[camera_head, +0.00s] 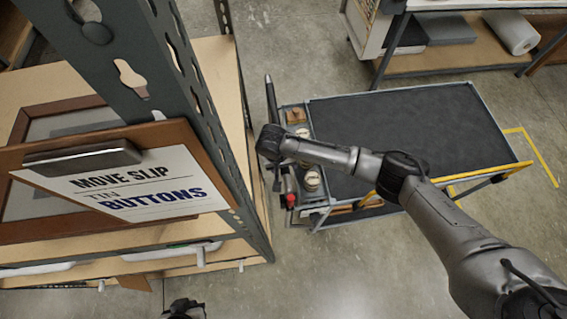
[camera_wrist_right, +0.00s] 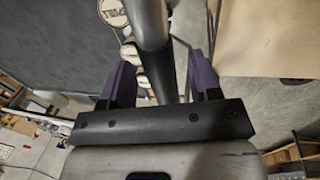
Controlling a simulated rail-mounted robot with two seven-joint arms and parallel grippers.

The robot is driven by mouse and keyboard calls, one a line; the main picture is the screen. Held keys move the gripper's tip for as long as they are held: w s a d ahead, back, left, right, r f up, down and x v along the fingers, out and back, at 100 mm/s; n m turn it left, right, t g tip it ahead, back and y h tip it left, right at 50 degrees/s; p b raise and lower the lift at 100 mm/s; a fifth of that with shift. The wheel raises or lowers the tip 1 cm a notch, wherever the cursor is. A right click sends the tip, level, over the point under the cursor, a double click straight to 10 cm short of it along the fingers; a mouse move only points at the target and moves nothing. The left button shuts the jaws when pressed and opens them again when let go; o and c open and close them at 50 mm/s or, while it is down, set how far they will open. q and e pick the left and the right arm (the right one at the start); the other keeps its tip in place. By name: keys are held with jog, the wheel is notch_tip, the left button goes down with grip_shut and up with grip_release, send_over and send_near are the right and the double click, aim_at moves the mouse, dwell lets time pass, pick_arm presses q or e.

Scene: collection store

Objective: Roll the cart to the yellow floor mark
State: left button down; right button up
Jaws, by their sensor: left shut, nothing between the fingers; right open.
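The cart (camera_head: 425,115) has a dark flat top, a grey frame and a tray of small items at its left end. Its dark bar handle (camera_head: 270,98) stands at that end. The yellow floor mark (camera_head: 543,159) shows as a tape corner to the right of the cart. My right arm reaches across the cart, with its gripper (camera_head: 276,172) at the handle. In the right wrist view, the open purple fingers (camera_wrist_right: 162,85) stand on either side of the bar (camera_wrist_right: 153,35), not closed on it. My left gripper (camera_head: 183,309) is shut and empty, partly cut off at the bottom edge.
A metal shelf rack (camera_head: 215,110) stands close on the left, with a framed board and a move slip (camera_head: 135,185). Another shelf (camera_head: 455,75) with a white roll (camera_head: 511,33) stands behind the cart. Bare concrete floor (camera_head: 350,265) lies in front of the cart.

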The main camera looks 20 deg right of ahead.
jog(key=shift+f, duration=0.1)
jog(key=shift+c, duration=0.2)
grip_shut()
dwell(0.4)
